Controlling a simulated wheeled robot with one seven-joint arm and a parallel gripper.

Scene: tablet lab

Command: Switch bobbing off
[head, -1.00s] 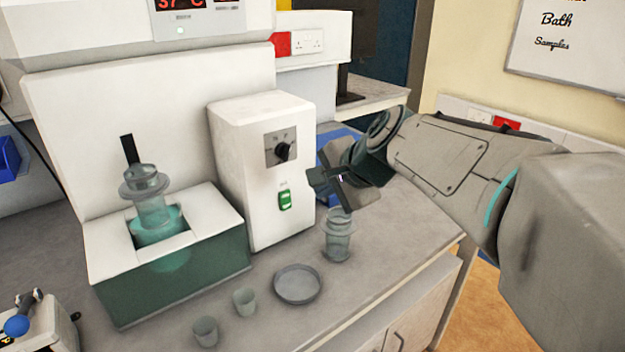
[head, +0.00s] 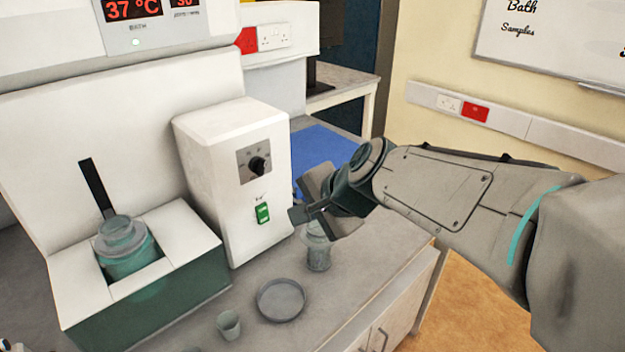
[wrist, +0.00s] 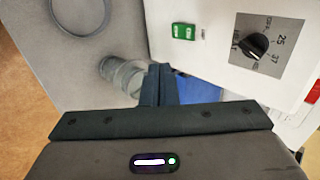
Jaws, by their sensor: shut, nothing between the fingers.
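The white control box (head: 218,150) stands on the bench and carries a green rocker switch (head: 263,213) low on its front. A black knob (head: 257,166) sits above it on a grey dial plate. My gripper (head: 294,214) is shut and empty, a little to the right of the green switch and apart from it. In the wrist view the green switch (wrist: 184,31) and the knob (wrist: 255,46) lie beyond my shut fingers (wrist: 158,84). A tank (head: 150,300) at left holds a glass vessel (head: 125,250) with a black bar above it.
A clear glass vessel (head: 318,255) stands on the bench just below my gripper. A round dish (head: 281,300) and a small cup (head: 228,324) are in front of the box. A blue surface (head: 315,150) lies behind my gripper.

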